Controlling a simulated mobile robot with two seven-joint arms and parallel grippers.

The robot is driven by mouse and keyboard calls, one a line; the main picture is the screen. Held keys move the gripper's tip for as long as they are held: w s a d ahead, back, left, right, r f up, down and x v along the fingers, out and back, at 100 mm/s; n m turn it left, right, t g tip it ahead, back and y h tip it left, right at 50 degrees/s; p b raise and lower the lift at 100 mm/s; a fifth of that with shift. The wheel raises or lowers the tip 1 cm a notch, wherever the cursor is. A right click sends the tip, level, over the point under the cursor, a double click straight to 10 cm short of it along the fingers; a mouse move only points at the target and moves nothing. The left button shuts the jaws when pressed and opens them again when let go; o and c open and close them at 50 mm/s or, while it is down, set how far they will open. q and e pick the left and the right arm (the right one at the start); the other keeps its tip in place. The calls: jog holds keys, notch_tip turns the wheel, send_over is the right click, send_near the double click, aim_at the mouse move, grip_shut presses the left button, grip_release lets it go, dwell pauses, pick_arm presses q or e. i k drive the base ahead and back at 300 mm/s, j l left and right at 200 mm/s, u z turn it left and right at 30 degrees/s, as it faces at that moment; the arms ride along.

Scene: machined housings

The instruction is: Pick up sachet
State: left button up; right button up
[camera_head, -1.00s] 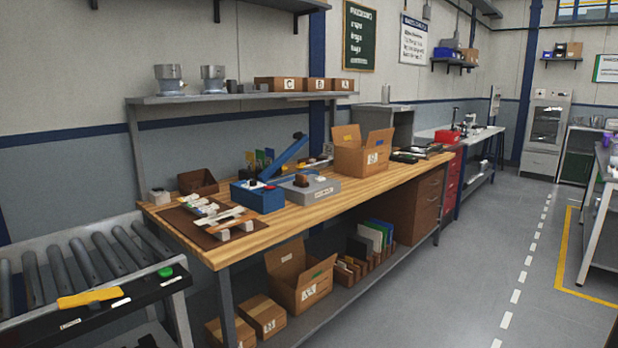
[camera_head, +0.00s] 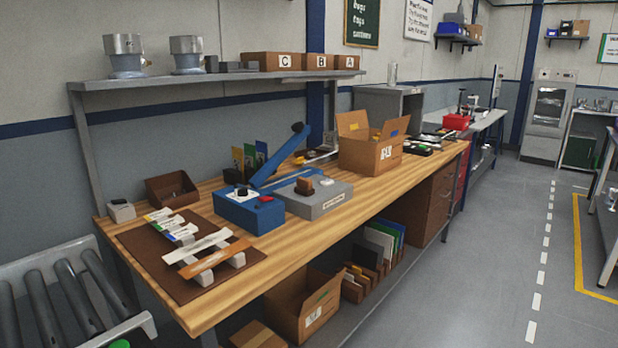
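No gripper of mine shows in the head view. Several small white packets with coloured ends (camera_head: 170,228), possibly sachets, lie in a row on a brown mat (camera_head: 150,258) at the near left of the wooden bench (camera_head: 285,250). On the same mat, a pale strip (camera_head: 198,246) and an orange-brown strip (camera_head: 215,258) lie across small white blocks (camera_head: 203,277). I cannot tell for sure which thing is the sachet.
A blue and grey device with a lever (camera_head: 250,210) and an open cardboard box (camera_head: 370,150) stand farther right on the bench. A brown bin (camera_head: 172,190) stands behind the mat. A roller conveyor (camera_head: 70,300) is at lower left. Open floor (camera_head: 470,270) lies right.

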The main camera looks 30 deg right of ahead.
aim_at(327, 182)
jog(key=i+l+u, duration=0.1)
jog(key=l, duration=0.2)
jog(key=i+l, duration=0.2)
jog(key=i+l+u, duration=0.15)
jog(key=l, duration=0.2)
jog(key=l+u, duration=0.15)
jog(key=l, duration=0.75)
jog(key=i, duration=0.05)
